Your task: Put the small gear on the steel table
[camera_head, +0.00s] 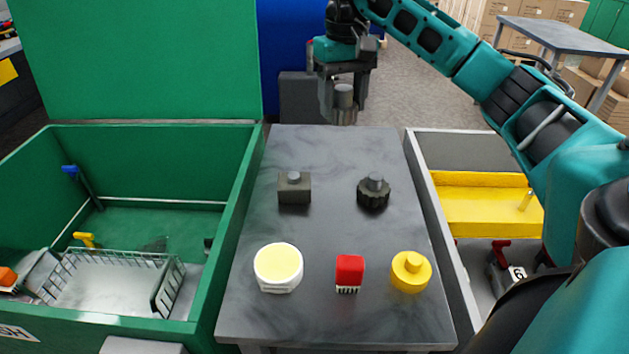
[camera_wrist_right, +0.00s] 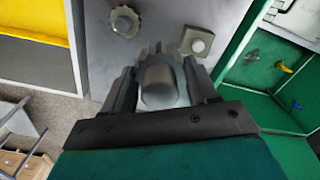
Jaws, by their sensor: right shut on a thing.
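My right gripper (camera_head: 344,92) is shut on the small gear (camera_head: 343,116), a grey toothed piece with a round knob. It holds the gear upright, at the far end of the grey steel table (camera_head: 325,235). In the right wrist view the knob of the small gear (camera_wrist_right: 160,82) sits between the two fingers, with its teeth showing behind. A dark gear with a knob (camera_head: 373,192) stands on the table, at the right. I cannot tell from the head view whether the held gear touches the table. My left gripper is not in view.
A green crate (camera_head: 253,190) is at left, a grey-walled bin (camera_head: 424,185) at right. The table's far strip and middle are clear.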

